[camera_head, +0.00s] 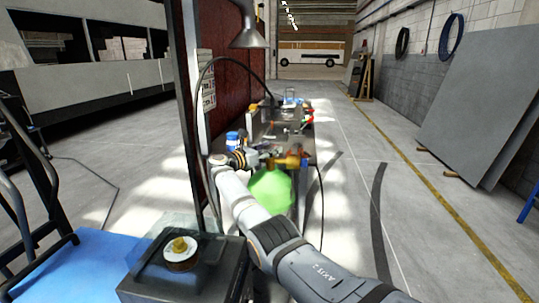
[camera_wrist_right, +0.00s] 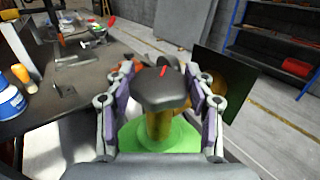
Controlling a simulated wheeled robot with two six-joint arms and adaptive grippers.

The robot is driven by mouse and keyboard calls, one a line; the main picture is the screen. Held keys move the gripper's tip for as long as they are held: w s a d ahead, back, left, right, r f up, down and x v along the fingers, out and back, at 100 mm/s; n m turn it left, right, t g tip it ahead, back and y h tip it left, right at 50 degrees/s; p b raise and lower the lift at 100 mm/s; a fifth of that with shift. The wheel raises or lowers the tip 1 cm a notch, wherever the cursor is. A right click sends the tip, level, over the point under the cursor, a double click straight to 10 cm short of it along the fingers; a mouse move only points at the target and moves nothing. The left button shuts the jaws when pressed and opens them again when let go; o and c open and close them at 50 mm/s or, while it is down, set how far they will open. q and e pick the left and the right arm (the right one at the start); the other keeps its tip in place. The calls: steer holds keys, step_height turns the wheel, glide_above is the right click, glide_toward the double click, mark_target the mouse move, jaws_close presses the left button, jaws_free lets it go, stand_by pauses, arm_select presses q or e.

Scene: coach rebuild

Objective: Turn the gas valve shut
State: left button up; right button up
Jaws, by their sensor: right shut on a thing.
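The gas valve has a dark grey knob (camera_wrist_right: 163,92) with a red mark on top. It sits on a brass body (camera_wrist_right: 159,126) above a green gas cylinder (camera_wrist_right: 183,138). The green cylinder (camera_head: 271,190) also shows in the head view, beside the bench end, partly behind my right arm. My right gripper (camera_wrist_right: 164,84) is shut on the valve knob, with one finger on each side. In the head view my right gripper (camera_head: 258,159) is small, and the knob is hard to make out there. My left gripper is not in view.
A dark workbench (camera_wrist_right: 85,82) with several tools stands beside the cylinder. A blue-and-white tub (camera_wrist_right: 10,101) is on it. A dark box (camera_head: 180,280) with a yellow-topped roll (camera_head: 180,254) is at the front. Open floor lies right of the bench.

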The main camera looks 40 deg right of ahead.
steer(key=o, duration=1.2)
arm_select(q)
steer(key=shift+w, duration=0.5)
arm_select(e)
steer(key=shift+a, duration=0.15)
steer(key=a, duration=1.1)
steer(key=shift+s+a, duration=0.15)
steer(key=shift+a, duration=0.2)
